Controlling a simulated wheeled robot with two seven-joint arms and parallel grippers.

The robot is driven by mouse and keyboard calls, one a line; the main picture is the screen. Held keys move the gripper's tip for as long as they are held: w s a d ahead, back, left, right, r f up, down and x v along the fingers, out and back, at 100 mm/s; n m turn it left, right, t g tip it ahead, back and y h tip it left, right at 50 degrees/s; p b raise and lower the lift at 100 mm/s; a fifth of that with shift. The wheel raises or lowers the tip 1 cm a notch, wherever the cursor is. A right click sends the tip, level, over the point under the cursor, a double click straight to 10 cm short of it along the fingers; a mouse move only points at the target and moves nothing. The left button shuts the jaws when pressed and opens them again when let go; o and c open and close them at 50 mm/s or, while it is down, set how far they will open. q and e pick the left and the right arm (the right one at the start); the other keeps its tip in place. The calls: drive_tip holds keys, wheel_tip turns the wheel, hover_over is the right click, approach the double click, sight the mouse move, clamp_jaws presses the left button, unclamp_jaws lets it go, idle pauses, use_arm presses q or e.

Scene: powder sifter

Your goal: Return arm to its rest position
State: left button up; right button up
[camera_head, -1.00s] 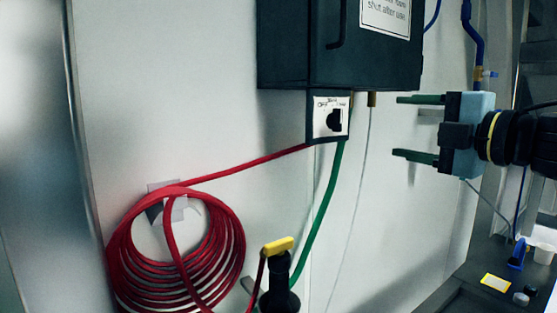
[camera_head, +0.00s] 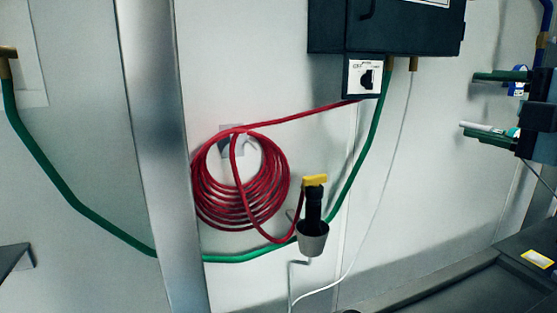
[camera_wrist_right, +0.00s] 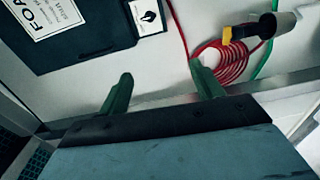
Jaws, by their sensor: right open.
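My right gripper (camera_head: 482,103) is at the right edge of the head view, its two green fingers spread apart and pointing left. Nothing sits between them. In the right wrist view the same gripper (camera_wrist_right: 160,88) shows both green fingers wide apart, with the wall beyond. It is apart from the dark box (camera_head: 385,25) and the switch with a black knob (camera_head: 365,78) under it. My left gripper is not in view.
A coiled red hose (camera_head: 240,190) hangs on the wall. A black nozzle with a yellow top (camera_head: 314,200) stands in a grey cup (camera_head: 312,240). A green hose (camera_head: 75,200) runs along the wall. A dark counter (camera_head: 450,290) lies lower right.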

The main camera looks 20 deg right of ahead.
drive_tip(key=w+a+f+m+g+y, duration=0.1)
drive_tip(key=w+a+f+g, duration=0.1)
drive_tip(key=w+a+f, duration=0.5)
drive_tip(key=w+a+f+m+g+y, duration=0.1)
drive_tip(key=w+a+f, duration=0.2)
drive_tip(key=f, duration=0.8)
drive_tip(key=s+a+f+m+g+h, duration=0.1)
drive_tip(key=s+a+f+m, duration=0.15)
drive_tip(key=f, duration=0.55)
drive_tip(key=s+a+f+m+g, duration=0.1)
drive_tip(key=a+f+m, duration=0.25)
drive_tip(key=f, duration=0.45)
drive_tip(key=s+a+f+m+g+h, duration=0.3)
drive_tip(key=s+f+m+g, duration=0.6)
drive_tip(key=s+f, duration=1.15)
wheel_tip(320, 180, down, 24)
drive_tip(key=s+g, duration=0.1)
drive_tip(key=s, duration=0.1)
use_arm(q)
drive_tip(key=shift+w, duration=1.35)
use_arm(e)
drive_tip(key=s+d+f+g, duration=0.1)
drive_tip(key=s+d+f, duration=0.1)
drive_tip(key=s+f, duration=1.2)
drive_tip(key=shift+s+d+g, duration=0.3)
drive_tip(key=shift+s+d, duration=0.05)
drive_tip(key=shift+s, duration=0.55)
drive_tip(key=shift+c, duration=0.4)
